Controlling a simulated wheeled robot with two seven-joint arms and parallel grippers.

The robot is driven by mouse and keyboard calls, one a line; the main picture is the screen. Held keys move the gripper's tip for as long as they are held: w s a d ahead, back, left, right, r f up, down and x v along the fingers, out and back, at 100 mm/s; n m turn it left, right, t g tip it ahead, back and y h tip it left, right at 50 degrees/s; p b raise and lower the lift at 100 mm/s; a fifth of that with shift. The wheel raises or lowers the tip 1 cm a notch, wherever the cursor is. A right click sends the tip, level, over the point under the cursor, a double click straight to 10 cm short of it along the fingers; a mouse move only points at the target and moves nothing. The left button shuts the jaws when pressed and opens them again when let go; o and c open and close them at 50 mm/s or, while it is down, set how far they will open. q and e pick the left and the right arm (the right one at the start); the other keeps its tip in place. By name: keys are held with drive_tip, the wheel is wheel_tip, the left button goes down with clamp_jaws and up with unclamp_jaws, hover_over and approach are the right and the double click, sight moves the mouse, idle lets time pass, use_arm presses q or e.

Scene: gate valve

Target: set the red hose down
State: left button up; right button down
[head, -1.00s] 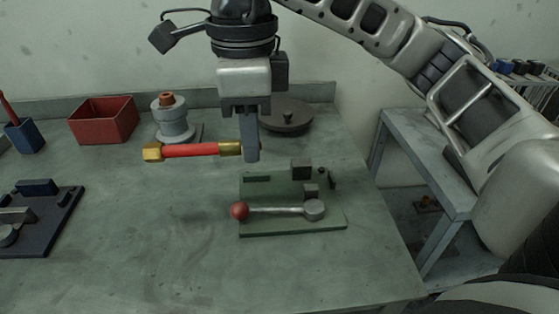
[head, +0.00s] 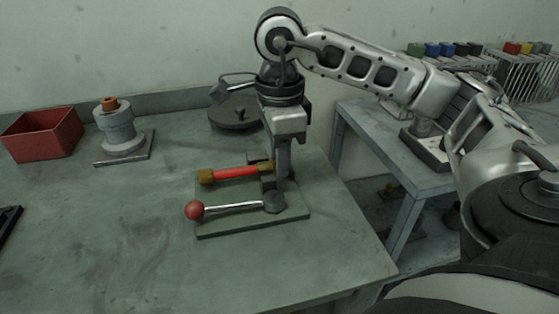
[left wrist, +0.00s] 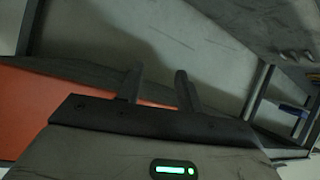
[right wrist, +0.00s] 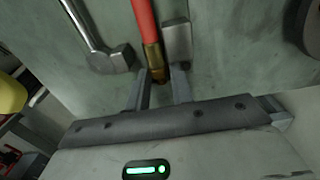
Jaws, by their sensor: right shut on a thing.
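The red hose (head: 236,172) has brass fittings at both ends and lies level above the green plate (head: 240,225), behind the lever. My right gripper (head: 277,172) points down and is shut on the hose's right brass end. In the right wrist view the brass end (right wrist: 153,58) sits between the fingers of my right gripper (right wrist: 162,88). I cannot tell whether the hose touches the plate or its block. My left gripper (left wrist: 160,85) shows only in the left wrist view, with its fingers apart and nothing between them.
A lever with a red ball (head: 194,210) lies across the front of the green plate. A grey block (right wrist: 177,42) stands right beside the hose. A flanged grey pipe (head: 118,130), a red bin (head: 42,135) and a round dark disc (head: 234,113) stand behind.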

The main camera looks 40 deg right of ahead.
drive_tip(key=shift+f, duration=0.45)
use_arm(q)
drive_tip(key=shift+f, duration=0.1)
use_arm(e)
drive_tip(key=shift+f, duration=0.15)
drive_tip(key=c, duration=1.2)
unclamp_jaws()
drive_tip(key=shift+r, duration=0.2)
use_arm(q)
drive_tip(key=r+p, duration=0.1)
drive_tip(key=p, duration=0.1)
drive_tip(key=r+p, duration=0.1)
drive_tip(key=p, duration=0.1)
drive_tip(key=shift+a, duration=0.25)
use_arm(e)
wheel_tip(320, 180, up, 12)
